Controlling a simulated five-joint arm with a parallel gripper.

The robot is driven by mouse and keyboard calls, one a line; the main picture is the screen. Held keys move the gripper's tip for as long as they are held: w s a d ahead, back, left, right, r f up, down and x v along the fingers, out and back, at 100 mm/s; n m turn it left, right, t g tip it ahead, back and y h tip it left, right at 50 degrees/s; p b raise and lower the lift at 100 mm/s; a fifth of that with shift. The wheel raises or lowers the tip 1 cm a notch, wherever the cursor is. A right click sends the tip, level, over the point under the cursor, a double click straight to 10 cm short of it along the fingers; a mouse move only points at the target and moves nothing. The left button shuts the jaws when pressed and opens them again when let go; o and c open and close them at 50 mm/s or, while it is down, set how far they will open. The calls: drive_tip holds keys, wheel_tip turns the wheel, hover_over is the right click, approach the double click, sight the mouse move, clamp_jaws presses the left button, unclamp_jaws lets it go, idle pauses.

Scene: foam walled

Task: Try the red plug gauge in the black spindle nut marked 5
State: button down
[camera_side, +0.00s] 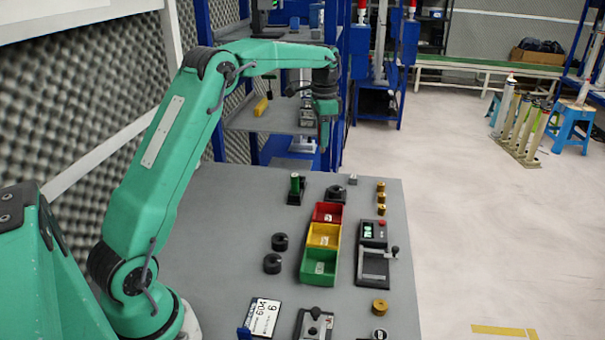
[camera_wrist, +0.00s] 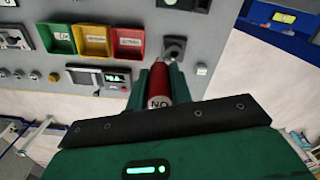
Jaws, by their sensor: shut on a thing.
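My gripper (camera_side: 323,138) is raised over the far end of the grey bench, pointing down. In the wrist view, its green fingers (camera_wrist: 158,84) are shut on the red plug gauge (camera_wrist: 157,77), which has a pale lettered band. The gauge cannot be made out in the side view. Two black round pieces (camera_side: 281,242) (camera_side: 272,263), which look like nuts, sit left of the bins; no number on them is readable. A black fixture (camera_side: 335,193) stands beyond the red bin; in the wrist view it shows just past the gauge (camera_wrist: 174,47). Which piece is marked 5 I cannot tell.
Red (camera_side: 328,213), yellow (camera_side: 323,235) and green (camera_side: 319,266) bins stand in a row. A green gauge (camera_side: 296,184) stands in a black holder. A readout device (camera_side: 373,232), brass cylinders (camera_side: 381,198), a card (camera_side: 264,315) and a small grey block (camera_side: 353,180) are on the bench.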

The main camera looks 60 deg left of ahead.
drive_tip(key=shift+r, duration=1.35)
drive_tip(key=w+f, duration=0.6)
drive_tip(key=f, duration=0.4)
drive_tip(key=shift+f, duration=0.15)
drive_tip(key=shift+f, duration=0.1)
drive_tip(key=shift+f, duration=2.75)
drive_tip(key=shift+f, duration=0.75)
idle(0.7)
drive_tip(key=shift+r, duration=0.45)
drive_tip(key=shift+r, duration=1.05)
